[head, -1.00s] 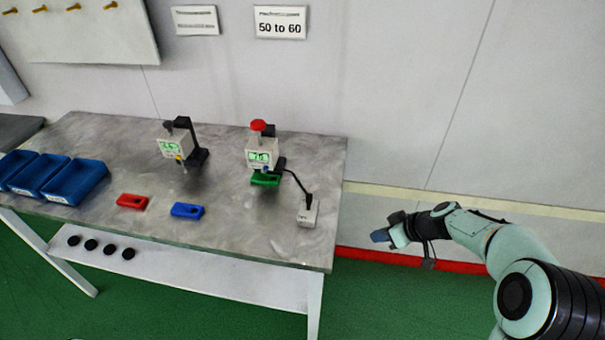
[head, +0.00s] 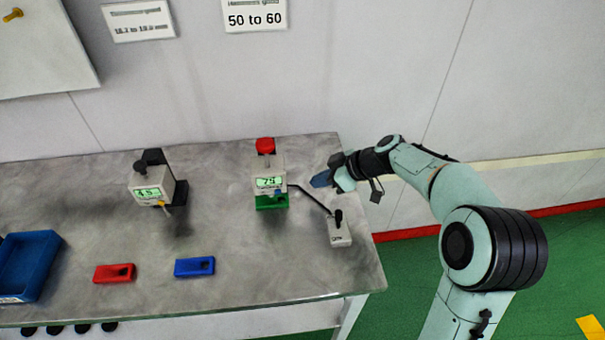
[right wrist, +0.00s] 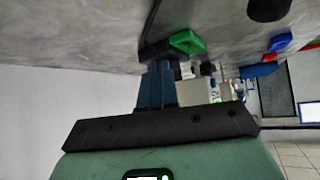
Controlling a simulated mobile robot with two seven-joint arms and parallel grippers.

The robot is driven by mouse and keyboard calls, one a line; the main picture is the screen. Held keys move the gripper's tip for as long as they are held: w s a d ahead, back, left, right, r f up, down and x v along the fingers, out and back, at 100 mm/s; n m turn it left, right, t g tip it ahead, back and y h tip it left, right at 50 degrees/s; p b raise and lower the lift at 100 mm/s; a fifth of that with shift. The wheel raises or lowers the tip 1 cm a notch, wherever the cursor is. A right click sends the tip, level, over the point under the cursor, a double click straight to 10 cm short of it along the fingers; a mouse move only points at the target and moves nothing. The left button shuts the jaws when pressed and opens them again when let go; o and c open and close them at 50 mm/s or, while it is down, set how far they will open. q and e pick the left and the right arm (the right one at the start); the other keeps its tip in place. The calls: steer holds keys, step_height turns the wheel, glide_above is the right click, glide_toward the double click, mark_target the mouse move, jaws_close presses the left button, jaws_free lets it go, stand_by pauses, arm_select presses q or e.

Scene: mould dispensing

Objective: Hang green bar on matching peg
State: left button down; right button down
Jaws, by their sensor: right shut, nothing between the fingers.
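The green bar (head: 271,202) sits in the base of the red-topped device on the grey table; it also shows in the right wrist view (right wrist: 187,41), beyond my fingertips. The device hides part of it. My right gripper (head: 321,180) is shut and empty, over the table's back right area, to the right of the device and apart from the bar. Its blue fingers also show in the right wrist view (right wrist: 156,84). One yellow peg (head: 13,15) shows on the wall board at the upper left; its match cannot be told. My left gripper is not in view.
The red-topped device (head: 268,172) has a cable to a small lever box (head: 340,230). A second device (head: 152,188) stands left. A red bar (head: 115,273) and a blue bar (head: 194,266) lie in front. A blue bin (head: 27,262) is at far left.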

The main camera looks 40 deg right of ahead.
mark_target(291, 201)
steer(key=shift+w+a+f, duration=0.15)
steer(key=shift+a+f, duration=0.2)
steer(key=shift+f, duration=0.15)
steer(key=a+f, duration=0.1)
steer(key=w+a+f+b, duration=0.1)
steer(key=f, duration=0.1)
steer(key=w+a+f, duration=0.1)
steer(key=shift+a+f+b, duration=0.25)
steer(key=shift+f+b, duration=0.05)
steer(key=shift+f, duration=0.1)
steer(key=shift+a+f, duration=0.15)
steer(key=shift+a+b, duration=0.15)
steer(key=shift+b, duration=0.15)
